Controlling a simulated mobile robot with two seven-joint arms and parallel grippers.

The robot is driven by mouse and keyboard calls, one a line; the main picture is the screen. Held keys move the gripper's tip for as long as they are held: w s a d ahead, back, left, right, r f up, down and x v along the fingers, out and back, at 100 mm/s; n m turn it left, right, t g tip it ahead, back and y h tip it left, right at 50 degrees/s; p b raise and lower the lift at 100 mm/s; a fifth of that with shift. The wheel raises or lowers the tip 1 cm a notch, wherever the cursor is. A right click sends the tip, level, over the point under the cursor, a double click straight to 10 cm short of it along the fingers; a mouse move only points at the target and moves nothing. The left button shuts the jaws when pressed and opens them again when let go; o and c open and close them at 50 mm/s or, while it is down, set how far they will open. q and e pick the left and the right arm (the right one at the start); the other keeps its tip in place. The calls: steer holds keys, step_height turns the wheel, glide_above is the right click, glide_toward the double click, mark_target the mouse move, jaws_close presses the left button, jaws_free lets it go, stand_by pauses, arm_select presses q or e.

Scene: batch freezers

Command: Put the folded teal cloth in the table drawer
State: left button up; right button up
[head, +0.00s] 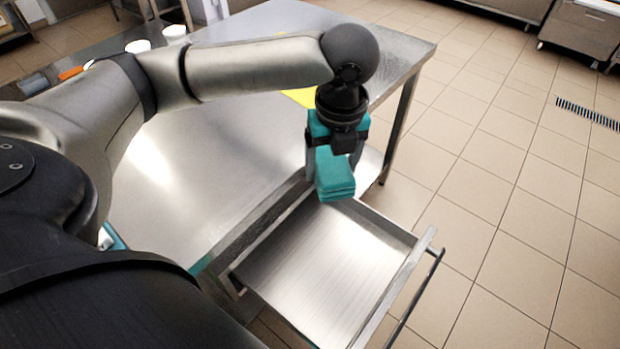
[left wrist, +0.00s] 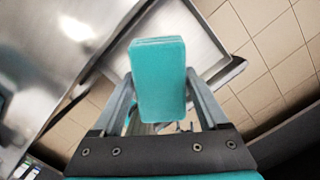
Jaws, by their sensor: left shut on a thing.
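The folded teal cloth (head: 335,177) hangs in my left gripper (head: 332,160), which is shut on it. In the left wrist view the cloth (left wrist: 158,80) sits between the two fingers of the gripper (left wrist: 160,90). The table drawer (head: 325,265) is pulled open, and its bare metal floor shows empty. The gripper and cloth are above the far end of the drawer, near its back corner. The drawer also shows behind the cloth in the left wrist view (left wrist: 185,35). My right gripper is not in view.
The steel table (head: 190,190) is mostly clear beside the drawer. A yellow item (head: 300,97) lies on it, partly behind my arm. White cups (head: 174,33) and an orange item (head: 70,73) are at the far left. The drawer handle (head: 415,297) juts out over open tiled floor.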

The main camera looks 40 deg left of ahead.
arm_select(q)
steer(key=f+m, duration=0.1)
steer(key=m, duration=0.1)
steer(key=a+f+m+b, duration=0.1)
steer(key=m, duration=0.1)
steer(key=f+m+b, duration=0.1)
steer(key=m, duration=0.1)
steer(key=shift+w+a+f+h, duration=0.25)
steer(key=shift+a+f+h, duration=0.05)
steer(key=shift+a+f, duration=0.1)
steer(key=a+f+m+b, duration=0.1)
steer(key=f+m+b, duration=0.1)
steer(key=m, duration=0.2)
steer(key=b, duration=0.8)
glide_toward(319, 240)
steer(key=f, duration=0.1)
steer(key=f+b, duration=0.1)
steer(key=shift+w+a+f, duration=0.1)
steer(key=shift+a+f, duration=0.1)
steer(key=shift+f, duration=0.35)
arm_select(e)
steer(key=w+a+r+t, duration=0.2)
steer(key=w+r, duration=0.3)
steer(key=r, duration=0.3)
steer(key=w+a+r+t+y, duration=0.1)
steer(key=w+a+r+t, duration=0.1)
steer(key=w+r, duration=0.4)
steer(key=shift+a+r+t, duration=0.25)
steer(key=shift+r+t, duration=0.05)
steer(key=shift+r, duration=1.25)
